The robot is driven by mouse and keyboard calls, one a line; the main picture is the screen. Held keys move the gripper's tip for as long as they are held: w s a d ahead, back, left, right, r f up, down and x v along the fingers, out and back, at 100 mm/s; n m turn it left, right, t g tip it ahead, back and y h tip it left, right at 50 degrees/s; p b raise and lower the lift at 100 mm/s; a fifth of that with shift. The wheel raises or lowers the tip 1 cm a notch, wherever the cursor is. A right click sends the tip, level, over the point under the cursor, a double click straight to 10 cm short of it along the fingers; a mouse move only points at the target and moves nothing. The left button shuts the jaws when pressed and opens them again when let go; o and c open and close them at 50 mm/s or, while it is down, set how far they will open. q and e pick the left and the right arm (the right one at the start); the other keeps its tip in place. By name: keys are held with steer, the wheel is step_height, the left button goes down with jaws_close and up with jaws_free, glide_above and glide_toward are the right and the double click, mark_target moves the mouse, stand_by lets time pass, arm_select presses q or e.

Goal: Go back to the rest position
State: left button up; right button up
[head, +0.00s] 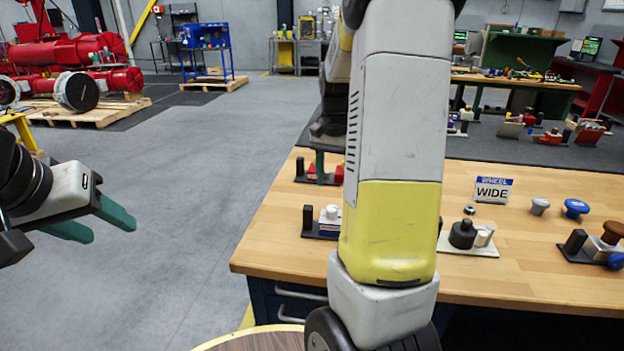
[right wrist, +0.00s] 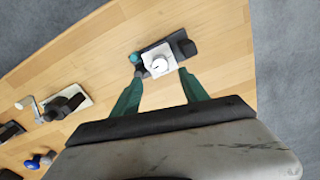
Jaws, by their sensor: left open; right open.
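My left gripper (head: 112,228) is open and empty at the left of the head view, over the grey floor and away from the workbench (head: 275,235). My right arm crosses the middle of the head view and hides part of the bench. Of my right gripper, one green finger (head: 320,165) shows at the bench's far left corner. In the right wrist view the right gripper (right wrist: 161,76) is open. A fixture with a white block (right wrist: 159,66) and a black block (right wrist: 185,48) appears between and beyond its fingertips; I cannot tell the gap in height.
A "WHEEL WIDE" sign (head: 493,190) stands on the bench. Near it are a grey knob (head: 540,206), a blue knob (head: 576,208) and a fixture with a black cylinder (head: 463,234). Another fixture with a brown knob (head: 612,231) is at the right. The floor left of the bench is clear.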

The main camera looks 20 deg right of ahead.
stand_by(0.3)
steer(key=s+a+r+n+t+y, duration=0.1)
steer(key=s+a+r+n+t, duration=0.2)
steer(key=s+a, duration=0.5)
steer(key=s+a+r+n+t+y, duration=0.1)
steer(key=s+a+r+n+t, duration=0.2)
steer(key=s+a+r+n, duration=0.3)
steer(key=s+a+r, duration=0.2)
steer(key=s, duration=0.1)
steer(key=shift+s+a+r, duration=0.15)
steer(key=shift+s+a, duration=0.2)
